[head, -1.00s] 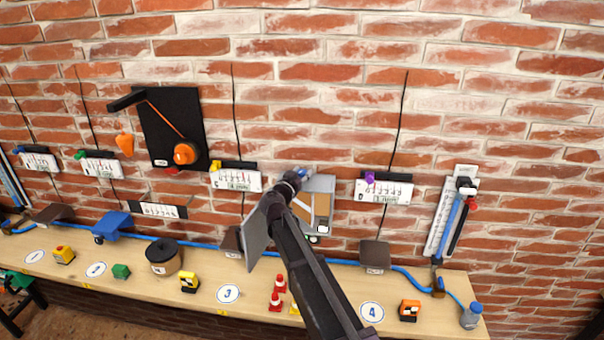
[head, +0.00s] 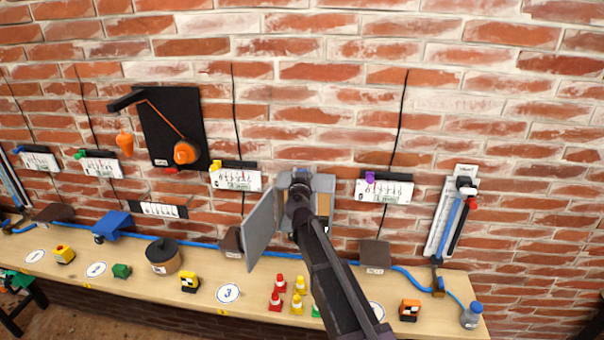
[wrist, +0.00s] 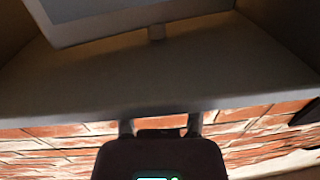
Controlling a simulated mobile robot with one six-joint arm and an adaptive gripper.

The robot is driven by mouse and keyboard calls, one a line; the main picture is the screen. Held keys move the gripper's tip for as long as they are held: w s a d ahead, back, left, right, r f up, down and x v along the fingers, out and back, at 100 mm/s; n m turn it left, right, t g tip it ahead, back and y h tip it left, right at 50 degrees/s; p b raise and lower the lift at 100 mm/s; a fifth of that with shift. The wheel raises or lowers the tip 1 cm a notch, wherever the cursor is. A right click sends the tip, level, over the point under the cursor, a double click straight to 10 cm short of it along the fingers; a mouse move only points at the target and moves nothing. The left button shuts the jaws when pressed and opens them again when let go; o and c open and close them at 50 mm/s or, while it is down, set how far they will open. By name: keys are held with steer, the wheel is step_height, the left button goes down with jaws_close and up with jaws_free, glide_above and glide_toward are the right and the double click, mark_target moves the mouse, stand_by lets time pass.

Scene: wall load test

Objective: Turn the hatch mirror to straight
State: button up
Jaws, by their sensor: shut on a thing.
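The hatch is a grey box (head: 324,183) on the brick wall, its door (head: 261,230) swung open to the left. In the wrist view the mirror (wrist: 130,22), a pale-framed panel, stands on a short stem above a grey ledge (wrist: 150,82). Its lower edge slants up to the right, a little steeper than the ledge's edge. My gripper (wrist: 160,126) is below the ledge, its two fingers on either side of a dark part (wrist: 160,133), which looks like a knob. The fingers' contact is partly hidden. In the head view my arm covers the gripper and most of the box interior.
A wooden bench (head: 250,300) runs below, with several small cones (head: 298,284) under the box. Gauge panels flank the box on the left (head: 237,178) and right (head: 384,190). A dark block (head: 375,254) stands at the back of the bench to the right.

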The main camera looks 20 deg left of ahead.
steer(key=shift+w+n+g+y, duration=0.15)
steer(key=shift+n+g+y, duration=1.05)
steer(key=shift+n+y, duration=0.85)
steer(key=shift+y, duration=0.55)
steer(key=o, duration=1.2)
steer(key=shift+a, duration=0.1)
steer(key=v, duration=1.2)
steer(key=shift+r, duration=0.15)
